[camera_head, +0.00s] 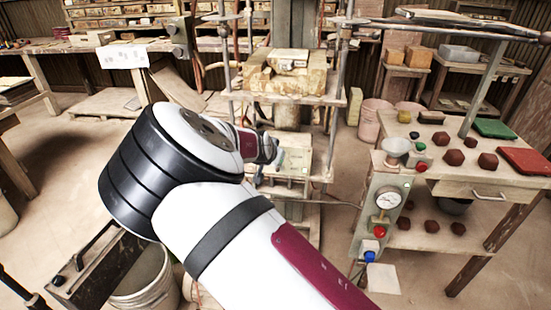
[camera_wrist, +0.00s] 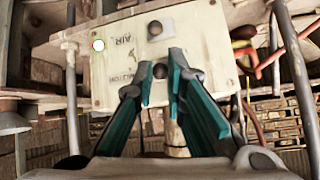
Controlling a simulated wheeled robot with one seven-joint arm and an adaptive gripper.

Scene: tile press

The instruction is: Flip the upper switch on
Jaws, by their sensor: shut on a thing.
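A pale switch panel (camera_wrist: 120,50) fills the upper middle of the wrist view. Its lettering is upside down there; one label reads AIR and the other is partly hidden. Two dark round switches sit on it. One switch (camera_wrist: 155,28) is beside AIR. The other, the upper switch (camera_wrist: 160,72) by the inverted lettering, is lower in the picture. My gripper (camera_wrist: 160,64) has its teal fingers shut on this upper switch, one on each side. In the head view my gripper (camera_head: 279,160) is at the low front of the press, partly hidden by my arm. The switch's exact setting is unclear.
A pale round light (camera_wrist: 98,45) is on the panel. The press (camera_head: 290,85) stands over my gripper, with metal rods on both sides. Open floor lies between.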

